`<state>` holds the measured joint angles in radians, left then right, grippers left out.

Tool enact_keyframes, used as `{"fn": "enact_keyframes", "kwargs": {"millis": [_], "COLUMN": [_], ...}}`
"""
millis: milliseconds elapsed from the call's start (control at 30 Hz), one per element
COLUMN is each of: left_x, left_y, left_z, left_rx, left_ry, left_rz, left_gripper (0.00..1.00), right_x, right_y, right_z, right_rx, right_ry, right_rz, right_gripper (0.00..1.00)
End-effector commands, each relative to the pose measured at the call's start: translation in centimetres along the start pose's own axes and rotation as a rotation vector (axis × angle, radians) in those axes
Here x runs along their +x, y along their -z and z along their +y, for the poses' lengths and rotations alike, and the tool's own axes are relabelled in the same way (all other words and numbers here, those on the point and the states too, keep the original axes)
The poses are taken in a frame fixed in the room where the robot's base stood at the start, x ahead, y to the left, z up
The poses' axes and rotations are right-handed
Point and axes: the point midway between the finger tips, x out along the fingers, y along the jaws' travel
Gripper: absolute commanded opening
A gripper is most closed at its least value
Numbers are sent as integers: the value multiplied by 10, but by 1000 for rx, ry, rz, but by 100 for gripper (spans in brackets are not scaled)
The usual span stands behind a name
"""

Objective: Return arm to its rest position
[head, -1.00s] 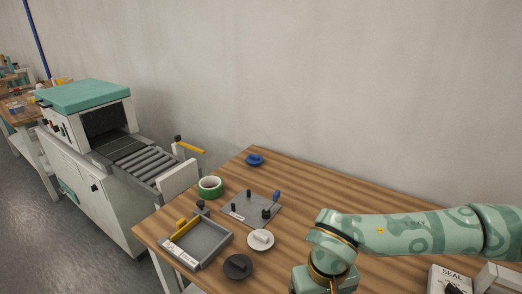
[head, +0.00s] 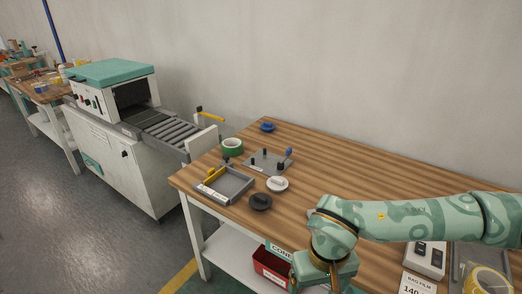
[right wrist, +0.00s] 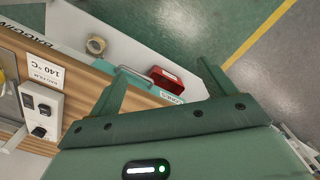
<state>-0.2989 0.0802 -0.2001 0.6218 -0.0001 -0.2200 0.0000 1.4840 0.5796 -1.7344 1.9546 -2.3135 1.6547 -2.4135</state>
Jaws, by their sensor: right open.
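My right arm (head: 400,222) comes in from the right in the head view, bent over the workbench's front side with its wrist down at the bottom edge. Its fingertips are out of that view. In the right wrist view my right gripper (right wrist: 163,70) has its two green fingers wide apart and empty. Beyond them are the bench edge, the lower shelf and a red bin (right wrist: 165,79). My left gripper is not in view.
The wooden workbench (head: 340,180) holds a green tape roll (head: 231,147), grey tray (head: 224,186), grey plate (head: 267,162), white disc (head: 277,184), dark disc (head: 260,202) and blue piece (head: 267,127). A conveyor machine (head: 118,140) stands left. The floor (head: 60,230) at left is clear.

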Motion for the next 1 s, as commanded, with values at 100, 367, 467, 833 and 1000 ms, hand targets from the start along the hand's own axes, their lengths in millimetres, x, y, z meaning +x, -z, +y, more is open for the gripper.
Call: {"fn": "enact_keyframes", "kwargs": {"millis": [100, 367, 467, 833, 1000], "left_x": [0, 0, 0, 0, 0], "left_y": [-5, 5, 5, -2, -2], "left_z": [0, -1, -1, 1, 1], "left_rx": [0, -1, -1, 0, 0], "left_ry": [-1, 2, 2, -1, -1], "left_rz": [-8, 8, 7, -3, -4], "left_gripper": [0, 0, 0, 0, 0], "right_x": [7, 18, 21, 44, 161], "right_y": [-2, -3, -1, 71, 98], "right_z": [-18, -66, -91, -156, -76], "right_rx": [83, 328, 482, 1729, -2126], "right_ry": [82, 297, 416, 1011, -901], "right_rz": [-46, -187, -284, -1170, 1525], "right_gripper": [83, 83, 83, 83, 83]}}
